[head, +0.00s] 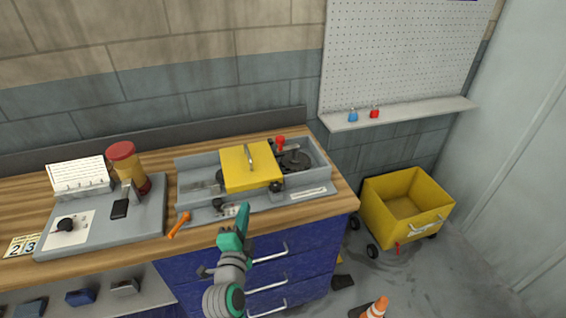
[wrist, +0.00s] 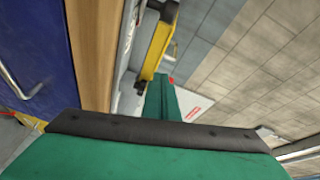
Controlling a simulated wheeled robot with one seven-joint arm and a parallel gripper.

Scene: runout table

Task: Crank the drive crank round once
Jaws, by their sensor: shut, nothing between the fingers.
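A grey machine tray (head: 318,182) with a yellow cover (head: 238,172) stands on the wooden bench. At its right end is a dark round wheel (head: 296,162) with a red knob (head: 281,142) beside it; this looks like the drive crank, but I cannot tell for certain. An orange handle (head: 178,225) lies at the tray's front left corner. My gripper (head: 243,212) is shut and empty, in front of the tray and apart from the wheel. In the wrist view my gripper (wrist: 165,82) points past the yellow cover (wrist: 158,42); the wheel cannot be made out there.
A grey board (head: 90,240) with a red-capped jar (head: 123,165) and a white card block (head: 78,177) stands on the left. Blue drawers (head: 285,265) are below the bench. A yellow cart (head: 400,205) and an orange cone (head: 375,308) are on the floor at right.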

